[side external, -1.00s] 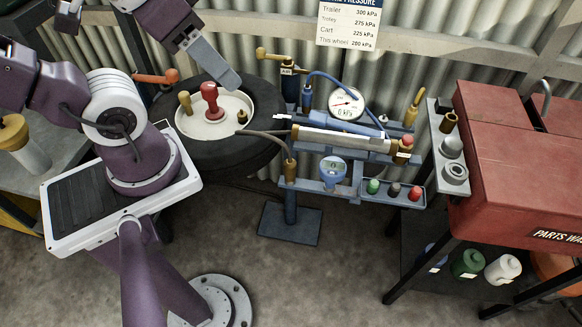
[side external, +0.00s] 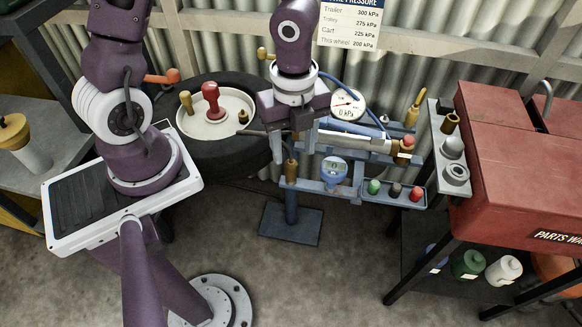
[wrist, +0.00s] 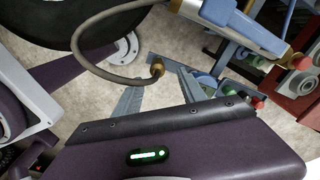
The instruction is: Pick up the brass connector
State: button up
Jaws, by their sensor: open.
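A brass connector (side external: 290,170) stands upright at the left end of the lower rail of the blue stand, at the end of a dark hose. In the wrist view the brass connector (wrist: 157,70) shows near the middle, with the grey hose (wrist: 84,62) curving away to the left. My gripper (side external: 290,146) is open and points down above the connector, with a finger to either side in the side view. I cannot tell the exact height gap to the connector.
A tyre (side external: 185,150) with a pale dish is at left. A red parts washer (side external: 515,160) stands at right.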

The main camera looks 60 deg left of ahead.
aim_at(291, 162)
jog(key=f, duration=0.7)
jog(key=shift+s+a, duration=0.15)
jog(key=shift+a, duration=0.05)
jog(key=shift+r, duration=0.1)
grip_shut()
